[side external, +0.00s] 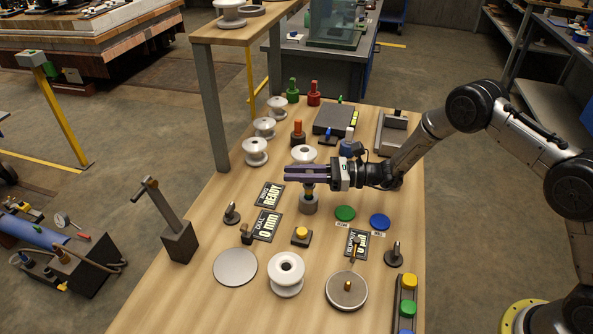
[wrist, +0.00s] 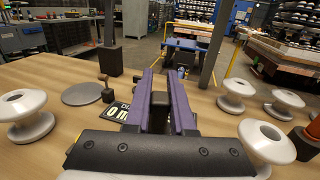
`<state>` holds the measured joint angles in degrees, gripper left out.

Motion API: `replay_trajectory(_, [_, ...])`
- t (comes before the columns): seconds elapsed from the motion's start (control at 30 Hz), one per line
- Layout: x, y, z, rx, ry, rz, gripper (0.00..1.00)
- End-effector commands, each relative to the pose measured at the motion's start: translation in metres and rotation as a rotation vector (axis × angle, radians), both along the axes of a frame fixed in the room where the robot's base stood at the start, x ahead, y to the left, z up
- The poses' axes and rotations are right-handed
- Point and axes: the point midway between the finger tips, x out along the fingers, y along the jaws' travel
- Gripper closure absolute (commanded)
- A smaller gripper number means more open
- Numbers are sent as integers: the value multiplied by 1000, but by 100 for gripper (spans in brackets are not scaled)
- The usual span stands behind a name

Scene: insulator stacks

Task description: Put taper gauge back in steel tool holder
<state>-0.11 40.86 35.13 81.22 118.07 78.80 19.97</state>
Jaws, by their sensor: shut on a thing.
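My gripper (side external: 300,174) reaches in level from the right, its purple fingers pointing left over the table. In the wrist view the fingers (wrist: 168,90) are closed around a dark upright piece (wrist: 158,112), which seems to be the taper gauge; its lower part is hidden. Directly below the fingers in the side view is a grey metal cylinder (side external: 308,204) with a brass-coloured part (side external: 309,188) above it. This cylinder may be the steel tool holder. I cannot tell whether the held piece is inside it or just above it.
White insulators (side external: 255,151) stand behind and left, another (side external: 286,274) in front. Black signs (side external: 268,195), green (side external: 345,213) and blue (side external: 380,222) discs, and a dark lever block (side external: 180,240) are around. A grey tray (side external: 384,143) is at the back right.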

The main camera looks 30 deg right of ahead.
Motion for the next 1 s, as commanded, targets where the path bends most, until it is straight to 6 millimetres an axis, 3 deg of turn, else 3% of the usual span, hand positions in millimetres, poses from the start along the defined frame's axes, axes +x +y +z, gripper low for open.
replay_trajectory(0.6, [0,0,-14,1,0,0,100])
replay_trajectory(0.63, [0,0,-13,0,-1,0,73])
replay_trajectory(0.8, [0,0,-13,0,-1,0,43])
replay_trajectory(1.0, [0,0,-13,0,0,0,43])
